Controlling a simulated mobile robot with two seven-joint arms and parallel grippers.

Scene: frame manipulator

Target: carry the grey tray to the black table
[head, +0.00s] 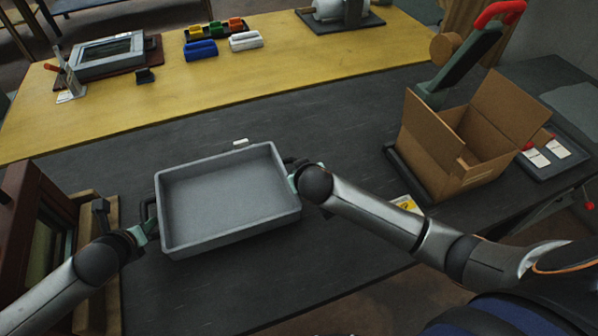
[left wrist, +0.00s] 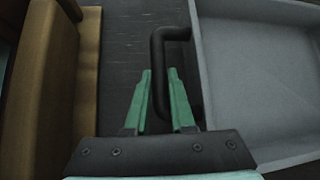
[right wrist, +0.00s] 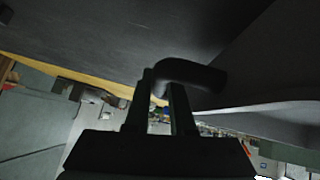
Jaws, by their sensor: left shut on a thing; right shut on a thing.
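The grey tray (head: 225,200) is empty and lies over the black table (head: 330,130), near its front left part. I cannot tell whether its underside touches the tabletop. It has a dark handle at each short end. My left gripper (head: 143,233) is shut on the left handle, which shows between the green fingers (left wrist: 162,85) in the left wrist view (left wrist: 158,50). My right gripper (head: 293,178) is shut on the right handle. The right wrist view is dark, but the handle (right wrist: 200,76) shows between the fingers (right wrist: 162,88).
An open cardboard box (head: 430,140) stands at the right of the black table. A wooden frame (head: 30,230) stands close left of my left gripper. A small white item (head: 241,142) lies behind the tray. A yellow table (head: 280,65) with several items adjoins behind.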

